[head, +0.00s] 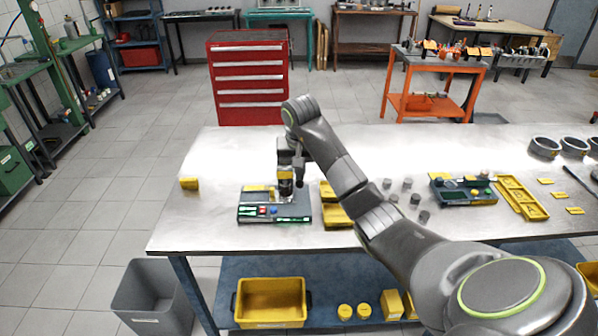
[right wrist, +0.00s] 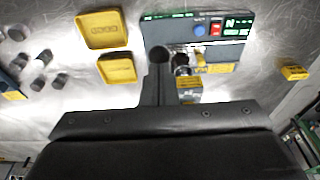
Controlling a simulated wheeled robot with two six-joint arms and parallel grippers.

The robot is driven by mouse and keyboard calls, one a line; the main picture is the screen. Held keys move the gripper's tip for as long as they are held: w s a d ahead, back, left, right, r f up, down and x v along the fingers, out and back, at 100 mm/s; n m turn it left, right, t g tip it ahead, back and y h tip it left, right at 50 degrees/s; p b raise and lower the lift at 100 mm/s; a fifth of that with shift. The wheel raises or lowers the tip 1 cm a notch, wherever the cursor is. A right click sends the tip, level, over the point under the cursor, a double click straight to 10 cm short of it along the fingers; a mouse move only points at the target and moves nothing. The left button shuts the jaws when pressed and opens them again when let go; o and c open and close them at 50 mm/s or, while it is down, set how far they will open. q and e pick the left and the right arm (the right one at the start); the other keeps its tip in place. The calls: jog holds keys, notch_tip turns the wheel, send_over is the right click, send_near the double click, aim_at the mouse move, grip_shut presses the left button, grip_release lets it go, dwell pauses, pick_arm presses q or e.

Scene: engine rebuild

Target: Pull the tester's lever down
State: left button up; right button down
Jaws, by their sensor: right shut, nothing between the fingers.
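The tester (head: 258,218) is a dark grey box with green displays and red and blue buttons near the table's front edge. It also shows in the right wrist view (right wrist: 228,50), with a dark round part and a yellow-marked block standing at its near edge. I cannot clearly make out the lever, as my right arm and gripper cover part of the tester. My right gripper (head: 298,172) points down over the tester's right part. In the right wrist view its fingers (right wrist: 160,56) are shut and empty, beside the dark round part; contact cannot be told. My left gripper is out of view.
Yellow trays (head: 338,215) lie just right of the tester. A small yellow block (head: 189,183) sits to its left. Several grey cylinders (head: 407,184), a dark green tray (head: 452,197) and a yellow divided tray (head: 533,209) lie farther right. The table behind the tester is clear.

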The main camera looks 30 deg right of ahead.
aim_at(300, 183)
jog(key=shift+f, duration=0.25)
jog(key=shift+s+a+f+b, duration=0.1)
jog(key=shift+s+f+b, duration=0.1)
jog(key=shift+f+b, duration=0.45)
jog(key=shift+s+f+b, duration=0.1)
jog(key=shift+f+b, duration=0.65)
jog(key=shift+f, duration=0.1)
jog(key=shift+a+f, duration=0.1)
